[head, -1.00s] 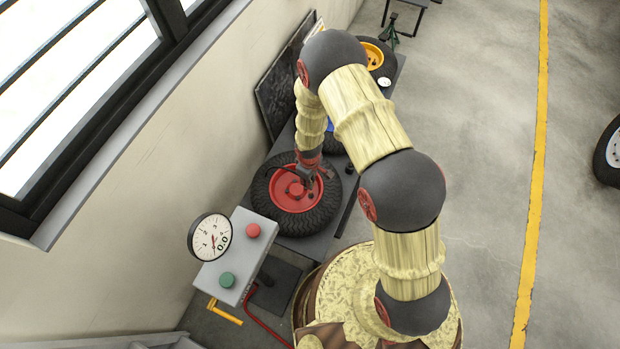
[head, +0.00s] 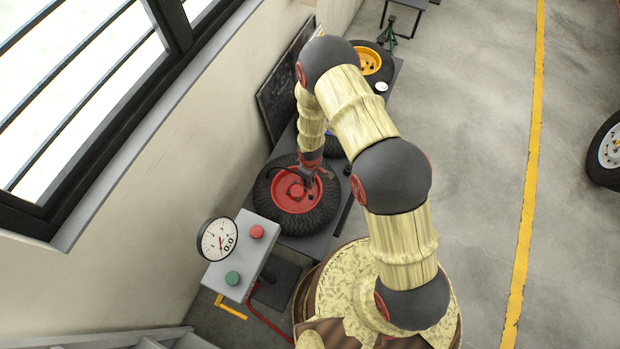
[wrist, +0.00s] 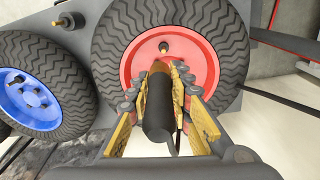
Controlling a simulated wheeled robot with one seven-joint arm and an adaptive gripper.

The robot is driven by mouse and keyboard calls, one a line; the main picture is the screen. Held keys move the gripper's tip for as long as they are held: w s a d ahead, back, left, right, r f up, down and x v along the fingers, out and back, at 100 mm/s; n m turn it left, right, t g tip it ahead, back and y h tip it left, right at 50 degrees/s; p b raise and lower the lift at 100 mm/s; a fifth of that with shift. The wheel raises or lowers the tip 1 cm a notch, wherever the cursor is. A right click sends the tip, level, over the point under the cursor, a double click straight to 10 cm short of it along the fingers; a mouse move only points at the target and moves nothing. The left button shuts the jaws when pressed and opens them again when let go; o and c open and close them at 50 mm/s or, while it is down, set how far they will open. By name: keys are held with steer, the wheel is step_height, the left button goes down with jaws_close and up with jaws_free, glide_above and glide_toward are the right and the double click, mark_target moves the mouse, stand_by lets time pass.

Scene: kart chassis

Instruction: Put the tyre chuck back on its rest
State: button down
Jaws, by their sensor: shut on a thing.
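My gripper (wrist: 157,82) is shut on a dark, rounded cylinder, which I take to be the tyre chuck (wrist: 157,105). In the wrist view it lies between the yellow-padded fingers, over the red hub (wrist: 190,50) of a black tyre (wrist: 112,50). I cannot tell whether it touches the hub. In the head view my gripper (head: 308,180) is low over this red-hubbed wheel (head: 290,220), and the chuck is too small to make out. A yellow bracket (head: 230,308) sits under the grey control box; I cannot tell whether it is the rest.
The grey box (head: 228,282) carries a gauge (head: 217,239), a red button (head: 257,232) and a green button (head: 232,278). A blue-hubbed wheel (wrist: 35,98) lies beside the red one. A yellow-hubbed wheel (head: 370,62) is at the far end. Open floor (head: 480,170) is to the right.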

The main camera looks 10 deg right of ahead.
steer(key=shift+w+r+p, duration=0.1)
steer(key=shift+r+p, duration=0.5)
steer(key=shift+p, duration=2.3)
steer(key=shift+s+d+r+p, duration=0.1)
steer(key=shift+s+r+p, duration=0.2)
steer(key=shift+p, duration=2.75)
steer(key=shift+w, duration=0.15)
